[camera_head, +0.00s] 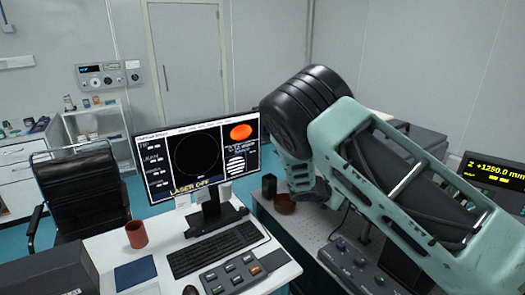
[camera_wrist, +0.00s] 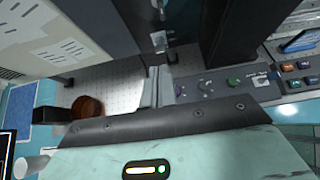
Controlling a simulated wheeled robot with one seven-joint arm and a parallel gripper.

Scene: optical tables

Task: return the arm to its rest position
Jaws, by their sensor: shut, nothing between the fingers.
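My arm, teal and black, fills the right of the head view, bent with its large black joint near the middle. It covers part of the optical table. My gripper (camera_wrist: 158,86) shows in the wrist view as two slim grey fingers beyond the dark edge of its teal housing. The fingers are together with nothing between them. In the head view I cannot make out the fingertips.
A desk with a monitor (camera_head: 195,158) reading "LASER OFF", a keyboard (camera_head: 215,248), a button panel (camera_head: 240,272) and a brown cup (camera_head: 136,234) stands left of my arm. A brown round container (camera_head: 285,204) sits on the perforated optical table (camera_head: 290,228). A black chair (camera_head: 82,190) is at left.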

